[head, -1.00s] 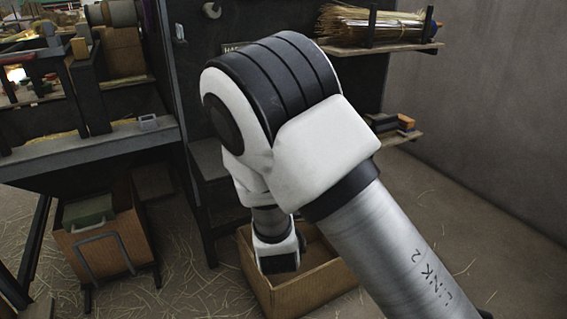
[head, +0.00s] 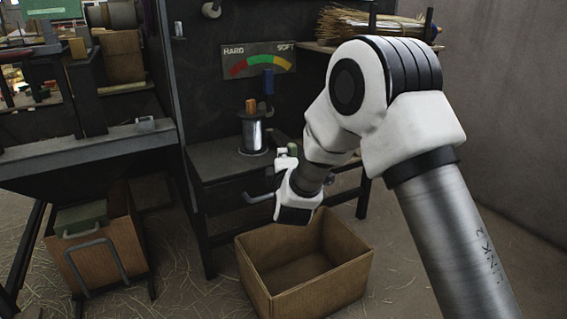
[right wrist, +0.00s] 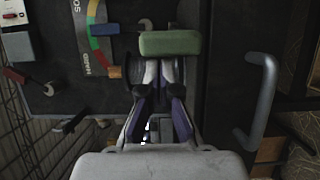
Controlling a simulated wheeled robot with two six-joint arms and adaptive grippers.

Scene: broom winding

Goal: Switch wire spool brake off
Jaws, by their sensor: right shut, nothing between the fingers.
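The wire spool (head: 253,135) stands upright on a dark shelf, with an orange piece (head: 251,105) above it. A small green block (head: 292,149) shows right of the spool, partly behind my right gripper (head: 282,163). In the right wrist view, this green block (right wrist: 170,42) lies across just beyond the fingertips of my right gripper (right wrist: 164,66), which is shut and empty. I cannot tell whether they touch, or whether the green block is the brake's handle. The spool is mostly hidden behind the gripper there. My left gripper is not in view.
A HARD–SOFT gauge (head: 258,62) with a blue pointer (head: 268,82) is on the panel behind. A grey bar handle (head: 258,198) sticks out below the shelf; it also shows in the wrist view (right wrist: 262,100). An open cardboard box (head: 305,275) stands on the floor below.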

